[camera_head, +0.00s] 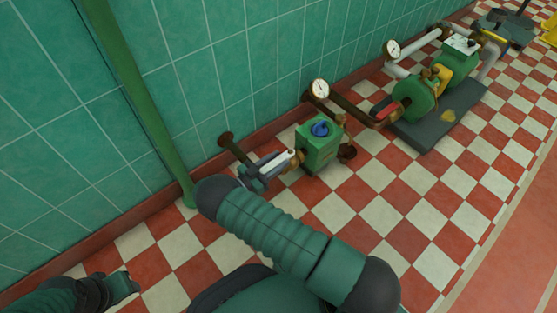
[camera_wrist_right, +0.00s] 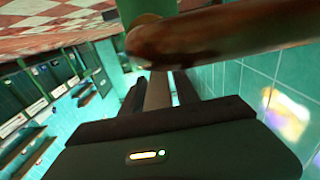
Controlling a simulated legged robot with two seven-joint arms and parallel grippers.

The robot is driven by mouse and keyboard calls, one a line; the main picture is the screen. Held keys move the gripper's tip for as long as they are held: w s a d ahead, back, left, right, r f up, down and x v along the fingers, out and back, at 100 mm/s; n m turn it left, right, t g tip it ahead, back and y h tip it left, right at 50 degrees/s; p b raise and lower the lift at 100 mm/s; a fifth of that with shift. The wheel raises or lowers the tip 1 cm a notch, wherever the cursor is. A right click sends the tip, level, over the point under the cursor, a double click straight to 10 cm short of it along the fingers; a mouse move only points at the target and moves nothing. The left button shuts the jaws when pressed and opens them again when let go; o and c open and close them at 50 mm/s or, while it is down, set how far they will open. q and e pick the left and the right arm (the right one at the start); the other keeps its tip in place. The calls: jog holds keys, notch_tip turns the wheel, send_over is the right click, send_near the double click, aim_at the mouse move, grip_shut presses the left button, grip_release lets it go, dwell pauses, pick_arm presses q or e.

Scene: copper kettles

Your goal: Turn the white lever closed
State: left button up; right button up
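The white lever (camera_head: 279,160) lies on the pipe fitting left of a green box with a blue knob (camera_head: 320,128). My right gripper (camera_head: 256,173) is at the lever's left end, very close to it; contact is unclear. In the right wrist view the right gripper (camera_wrist_right: 158,88) has its dark fingers apart, with a brownish-grey strip between them. I cannot tell whether that strip is the lever or whether it is gripped. My left gripper (camera_head: 122,287) is low at the left, away from the lever, its fingers too unclear to judge.
A brown pipe (camera_wrist_right: 220,32) crosses close above the right fingers in the wrist view. A gauge (camera_head: 319,88) stands behind the box. A green pump (camera_head: 415,98) sits on a grey base further right. A green vertical pipe (camera_head: 150,120) stands left against the tiled wall. Checkered floor in front is clear.

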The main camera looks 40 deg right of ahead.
jog(key=shift+d+f, duration=0.15)
jog(key=shift+d, duration=0.05)
jog(key=c, duration=0.5)
grip_shut()
jog(key=shift+a, duration=0.1)
jog(key=shift+a, duration=0.1)
